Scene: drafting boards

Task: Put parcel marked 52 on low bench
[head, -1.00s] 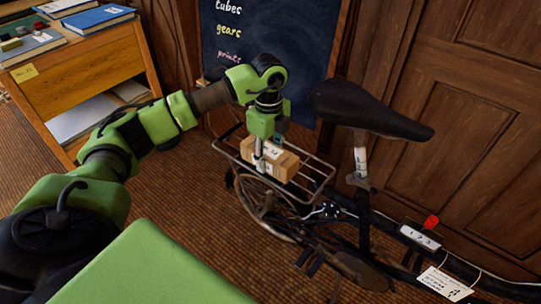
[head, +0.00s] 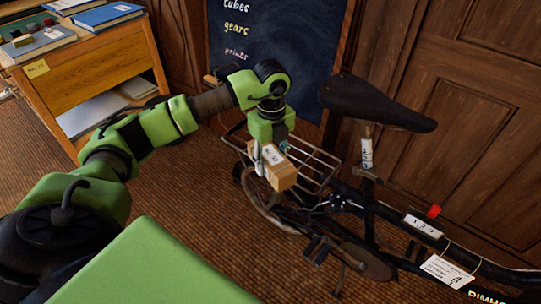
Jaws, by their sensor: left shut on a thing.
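A small brown cardboard parcel (head: 283,176) with a white label is in my left gripper (head: 268,158). The label is too small to read, so I cannot tell its number. The gripper points down and its fingers are shut on the parcel. The parcel shows in front of the near rail of the bicycle's rear rack (head: 318,165), seemingly just off it. My right gripper is not in view. I cannot make out a low bench in this view.
The bicycle, with its black saddle (head: 375,102), stands along the wooden door (head: 455,120). A chalkboard (head: 285,50) is behind the rack. A wooden desk (head: 95,70) with books (head: 38,44) is at the left. Brown floor (head: 190,220) is clear between.

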